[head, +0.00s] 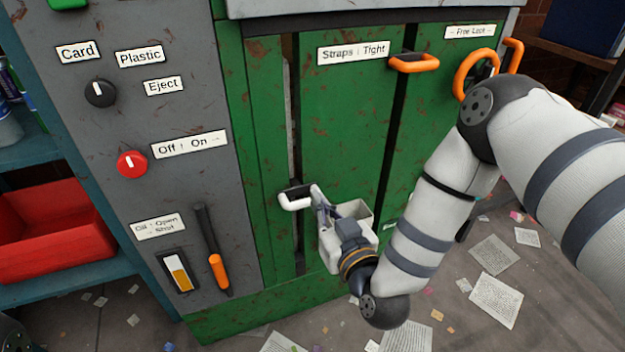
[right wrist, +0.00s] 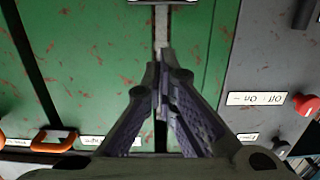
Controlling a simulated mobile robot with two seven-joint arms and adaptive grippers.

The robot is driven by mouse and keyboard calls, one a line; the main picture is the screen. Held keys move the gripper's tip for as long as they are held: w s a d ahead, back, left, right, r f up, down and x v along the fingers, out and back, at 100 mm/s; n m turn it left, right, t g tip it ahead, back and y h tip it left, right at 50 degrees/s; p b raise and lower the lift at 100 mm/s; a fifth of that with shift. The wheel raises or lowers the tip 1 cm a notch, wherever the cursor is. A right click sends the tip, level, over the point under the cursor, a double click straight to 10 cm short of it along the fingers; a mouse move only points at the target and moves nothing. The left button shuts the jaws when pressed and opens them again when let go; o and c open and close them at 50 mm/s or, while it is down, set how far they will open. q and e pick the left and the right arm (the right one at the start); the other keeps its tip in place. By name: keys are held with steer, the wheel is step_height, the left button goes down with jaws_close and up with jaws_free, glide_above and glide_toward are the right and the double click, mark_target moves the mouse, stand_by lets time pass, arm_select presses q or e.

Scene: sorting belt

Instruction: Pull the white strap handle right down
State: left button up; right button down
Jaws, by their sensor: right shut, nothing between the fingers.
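The white strap handle (head: 294,203) sits in the dark vertical slot of the green machine front, in the lower half of the slot. My right gripper (head: 317,192) is shut and empty, its fingertips close beside the handle's right end in the head view. I cannot tell whether they touch it. In the right wrist view, which is upside down, the shut fingertips (right wrist: 162,65) point at the slot, and a pale bar, probably the handle (right wrist: 162,2), shows at the top edge, apart from them. My left gripper is not in view.
An orange handle (head: 413,63) is beside the "Straps / Tight" label (head: 353,52). The grey panel (head: 110,130) at left has a black knob, a red knob (head: 132,163) and an orange-tipped lever (head: 217,268). A red bin (head: 50,238) is at far left. Papers litter the floor.

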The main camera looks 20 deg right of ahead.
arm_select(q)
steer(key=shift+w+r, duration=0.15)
arm_select(e)
steer(key=shift+s+d+r, duration=0.1)
steer(key=shift+s+r, duration=0.05)
steer(key=shift+s, duration=2.1)
steer(key=s+a+f+g+y+p, duration=0.1)
steer(key=s+f+g+p, duration=0.2)
steer(key=s+f+g, duration=0.35)
steer(key=s+a+f+g+y+p, duration=0.1)
steer(key=s+f+g+p, duration=0.15)
steer(key=s, duration=0.65)
arm_select(q)
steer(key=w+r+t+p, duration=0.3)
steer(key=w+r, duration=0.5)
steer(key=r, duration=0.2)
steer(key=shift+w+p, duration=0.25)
steer(key=shift+p, duration=0.15)
arm_select(e)
steer(key=s+d+g+h, duration=0.1)
steer(key=s+d+g, duration=0.2)
steer(key=s, duration=1)
steer(key=s+d+r+g+h, duration=0.1)
steer(key=s+d+g, duration=0.2)
steer(key=s+g, duration=0.4)
steer(key=s, duration=0.7)
steer(key=shift+s+d+m+g+h, duration=0.15)
steer(key=shift+m+g+h, duration=0.15)
steer(key=shift+m+g, duration=0.1)
